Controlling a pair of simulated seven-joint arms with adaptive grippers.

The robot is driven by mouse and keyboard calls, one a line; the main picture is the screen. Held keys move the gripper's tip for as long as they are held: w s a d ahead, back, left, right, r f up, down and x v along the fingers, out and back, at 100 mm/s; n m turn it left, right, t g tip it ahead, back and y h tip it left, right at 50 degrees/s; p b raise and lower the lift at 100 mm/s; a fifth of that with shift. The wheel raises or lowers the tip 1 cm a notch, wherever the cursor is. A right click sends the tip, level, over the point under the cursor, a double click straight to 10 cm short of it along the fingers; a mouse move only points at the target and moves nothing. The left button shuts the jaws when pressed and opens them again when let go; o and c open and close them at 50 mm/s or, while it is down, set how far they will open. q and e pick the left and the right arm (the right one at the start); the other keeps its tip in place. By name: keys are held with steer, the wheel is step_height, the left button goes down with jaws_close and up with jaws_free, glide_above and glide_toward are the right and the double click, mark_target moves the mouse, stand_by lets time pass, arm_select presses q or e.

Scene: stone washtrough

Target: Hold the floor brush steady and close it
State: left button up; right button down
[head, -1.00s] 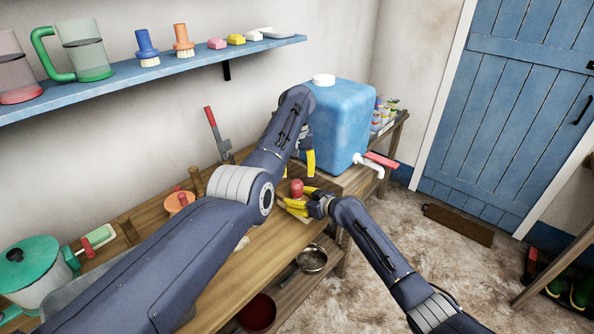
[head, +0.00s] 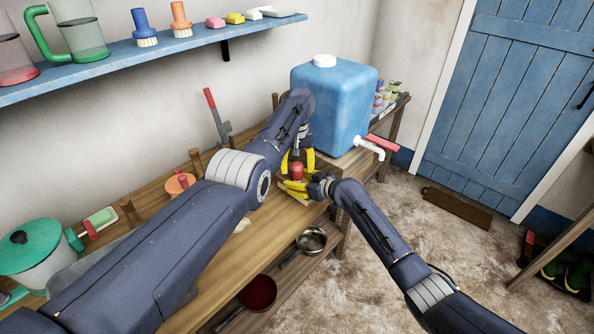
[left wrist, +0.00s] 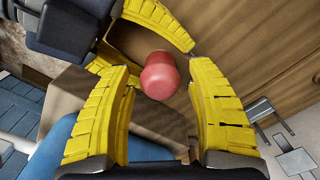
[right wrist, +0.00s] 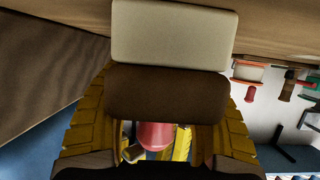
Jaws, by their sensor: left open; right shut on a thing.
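The floor brush has a brown body (right wrist: 168,97), a cream block-shaped part (right wrist: 172,35) and a rounded red end (right wrist: 155,135). My right gripper (head: 292,189) is shut around the brown body near the bench front, with yellow fingers on both sides in the right wrist view. The red end stands up above it in the head view (head: 297,172). My left gripper (head: 297,160) is open just above, its yellow fingers either side of the red end in the left wrist view (left wrist: 158,76). I cannot tell whether they touch it. My fingers hide much of the body.
A blue water tank (head: 333,105) with a red-handled tap (head: 376,143) stands close behind and right of the grippers. A grey tool with a red handle (head: 212,105) leans on the wall. A lower shelf holds a pan (head: 312,240). A blue shelf (head: 150,50) hangs above.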

arm_select(q)
steer(key=shift+f, duration=1.05)
jaws_close()
steer(key=m, duration=0.6)
steer(key=shift+a, duration=0.1)
steer(key=m, duration=0.5)
steer(key=shift+c, duration=0.2)
jaws_free()
